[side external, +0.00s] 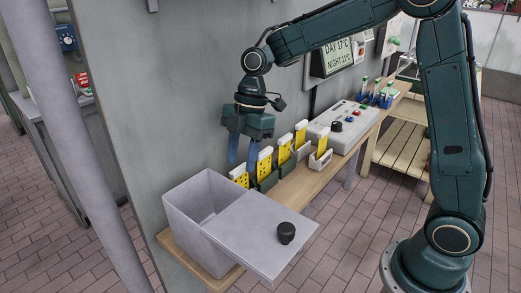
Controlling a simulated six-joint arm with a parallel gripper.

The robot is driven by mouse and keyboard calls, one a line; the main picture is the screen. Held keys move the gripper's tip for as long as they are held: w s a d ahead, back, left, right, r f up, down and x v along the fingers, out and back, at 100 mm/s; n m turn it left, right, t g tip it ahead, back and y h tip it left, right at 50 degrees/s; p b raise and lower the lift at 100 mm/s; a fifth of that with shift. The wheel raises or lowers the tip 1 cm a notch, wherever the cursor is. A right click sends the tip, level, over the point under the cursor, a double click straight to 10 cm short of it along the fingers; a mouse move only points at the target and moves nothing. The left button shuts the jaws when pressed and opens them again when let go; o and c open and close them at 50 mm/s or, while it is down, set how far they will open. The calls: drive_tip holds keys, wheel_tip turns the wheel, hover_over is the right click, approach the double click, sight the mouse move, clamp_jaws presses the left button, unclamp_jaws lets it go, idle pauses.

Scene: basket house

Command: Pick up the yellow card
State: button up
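Several yellow cards stand upright in small holders in a row on the wooden shelf along the wall. The nearest yellow card (240,177) is by the grey bin, and another yellow card (265,161) stands just behind it. A further yellow card (322,144) sits in a separate pale holder (321,160) at the right. My gripper (242,163) points down above the near end of the row. Its two blue fingers are apart with nothing seen between them. The fingertips are close to the nearest cards; I cannot tell whether they touch.
A grey bin (188,212) with a flat lid (258,238) and black knob (286,232) stands at the near end of the shelf (296,188). A control box (337,127) stands beyond the cards. The grey wall (160,110) is close behind my gripper.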

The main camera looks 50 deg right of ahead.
sight(240, 167)
drive_tip(key=shift+x, duration=2.6)
clamp_jaws()
